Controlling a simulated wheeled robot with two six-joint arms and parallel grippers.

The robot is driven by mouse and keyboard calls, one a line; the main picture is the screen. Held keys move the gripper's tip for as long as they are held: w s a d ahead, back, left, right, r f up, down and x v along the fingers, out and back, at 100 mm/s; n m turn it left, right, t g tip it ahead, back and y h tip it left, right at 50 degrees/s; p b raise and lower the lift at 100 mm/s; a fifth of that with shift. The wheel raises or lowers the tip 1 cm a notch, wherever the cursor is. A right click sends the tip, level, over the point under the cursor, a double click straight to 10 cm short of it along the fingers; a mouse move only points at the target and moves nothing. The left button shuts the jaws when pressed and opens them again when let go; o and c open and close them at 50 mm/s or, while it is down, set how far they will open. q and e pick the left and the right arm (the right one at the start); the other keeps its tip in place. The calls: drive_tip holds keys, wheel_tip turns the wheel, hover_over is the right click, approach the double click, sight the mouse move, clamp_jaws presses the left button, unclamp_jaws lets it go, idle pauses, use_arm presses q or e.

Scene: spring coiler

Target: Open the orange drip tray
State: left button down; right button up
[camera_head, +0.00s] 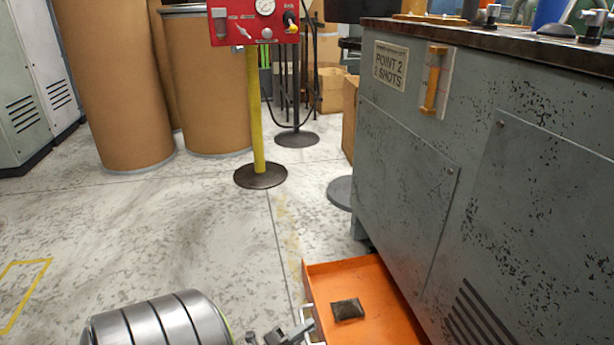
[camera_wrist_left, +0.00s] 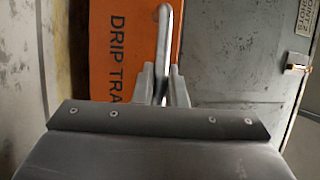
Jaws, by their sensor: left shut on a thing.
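The orange drip tray (camera_head: 384,290) sticks out from under the grey machine (camera_head: 475,150) at the bottom of the head view, with a small dark packet (camera_head: 347,309) lying in it. In the left wrist view its orange front (camera_wrist_left: 105,50) shows the letters "DRIP TRA". A metal bar handle (camera_wrist_left: 166,35) stands on that front. My left gripper (camera_head: 290,333) is at the tray's front edge. In the left wrist view its fingers (camera_wrist_left: 164,82) are shut on the handle. The tray's far end is hidden under the machine. My right gripper is not in view.
A red control box (camera_head: 253,22) stands on a yellow post with a round base (camera_head: 260,176). Brown drums (camera_head: 208,90) and grey cabinets (camera_head: 25,80) stand at the back left. The floor (camera_head: 170,230) left of the tray is clear, with a yellow marking.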

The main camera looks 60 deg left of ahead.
use_arm(q)
drive_tip(key=c, duration=1.5)
unclamp_jaws()
drive_tip(key=shift+s, duration=0.35)
drive_tip(key=s, duration=0.3)
drive_tip(key=s+f+p, duration=0.1)
drive_tip(key=s, duration=0.2)
drive_tip(key=s+f+p, duration=0.1)
drive_tip(key=s, duration=0.3)
drive_tip(key=shift+s+d, duration=0.1)
drive_tip(key=shift+s, duration=0.5)
